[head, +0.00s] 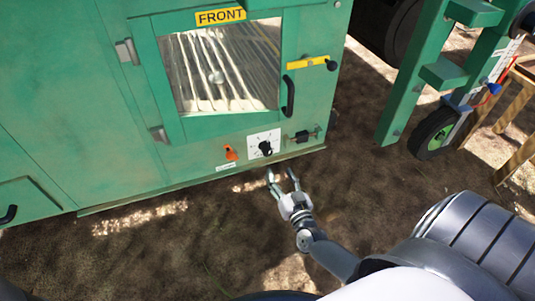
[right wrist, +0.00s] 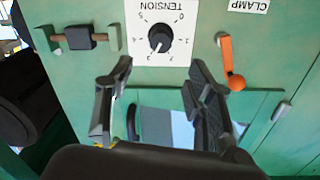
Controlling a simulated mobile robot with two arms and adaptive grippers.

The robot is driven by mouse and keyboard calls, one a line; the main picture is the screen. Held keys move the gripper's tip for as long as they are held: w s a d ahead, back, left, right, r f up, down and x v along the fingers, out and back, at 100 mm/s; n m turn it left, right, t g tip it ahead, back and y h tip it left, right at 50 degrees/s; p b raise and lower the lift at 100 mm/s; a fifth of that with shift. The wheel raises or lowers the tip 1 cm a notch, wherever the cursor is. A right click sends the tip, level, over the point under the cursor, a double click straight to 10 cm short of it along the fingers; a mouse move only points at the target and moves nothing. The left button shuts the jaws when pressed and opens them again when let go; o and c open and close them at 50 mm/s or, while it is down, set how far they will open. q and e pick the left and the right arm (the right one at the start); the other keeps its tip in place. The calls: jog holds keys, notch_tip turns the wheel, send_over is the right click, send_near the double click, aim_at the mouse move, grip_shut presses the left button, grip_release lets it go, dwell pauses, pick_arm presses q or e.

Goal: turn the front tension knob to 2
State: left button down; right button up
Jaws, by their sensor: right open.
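The front tension knob (head: 265,148) is black and sits on a white dial plate (head: 254,138) low on the green machine's front, under the yellow FRONT label. In the right wrist view the knob (right wrist: 159,40) shows upside down on the plate lettered TENSION, with numbers around it. I cannot tell for certain which number its pointer marks. My right gripper (head: 282,174) is open and empty, just in front of the panel. In the right wrist view its fingers (right wrist: 161,72) are spread to either side of the knob's line, apart from the knob. My left gripper is not in view.
An orange clamp lever (head: 230,153) and a black latch (head: 302,136) flank the dial. Above is a windowed door (head: 222,65) with a black handle (head: 288,97). A green frame with a wheel (head: 433,134) stands at right. Bare soil (head: 130,265) lies in front.

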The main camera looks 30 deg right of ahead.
aim_at(269, 153)
jog(key=b+x, duration=0.4)
jog(key=x, duration=0.6)
jog(key=shift+w+f+b, duration=0.1)
jog(key=shift+f+b, duration=0.1)
jog(key=shift+b, duration=0.1)
jog(key=shift+w+d+r, duration=0.1)
jog(key=shift+w+r, duration=0.1)
jog(key=shift+w, duration=0.55)
jog(key=c, duration=1.2)
jog(key=shift+o, duration=0.2)
